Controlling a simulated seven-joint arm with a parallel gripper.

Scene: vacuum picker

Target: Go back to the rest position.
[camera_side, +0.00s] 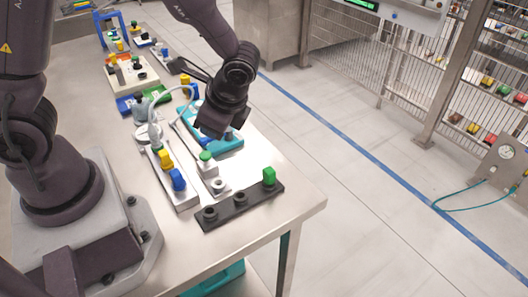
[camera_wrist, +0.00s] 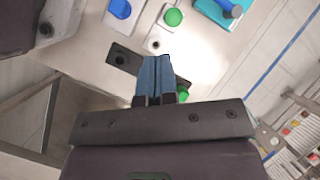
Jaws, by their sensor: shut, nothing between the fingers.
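My gripper (camera_side: 212,130) hangs over the workbench (camera_side: 290,195), above the teal tray (camera_side: 228,146) and beyond the black rail (camera_side: 228,210). Its blue-grey fingers (camera_wrist: 154,75) are together in the wrist view, with nothing visible between them. They cover part of the black rail (camera_wrist: 122,57) in that view. A green block (camera_side: 269,175) stands at the rail's right end; it shows partly hidden beside the fingers in the wrist view (camera_wrist: 183,94).
A pale fixture with yellow (camera_side: 165,158) and blue (camera_side: 177,179) blocks stands left of the gripper, beside a green knob (camera_side: 205,156). More fixtures line the bench's far end. A mesh fence (camera_side: 400,70) stands right, beyond open floor.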

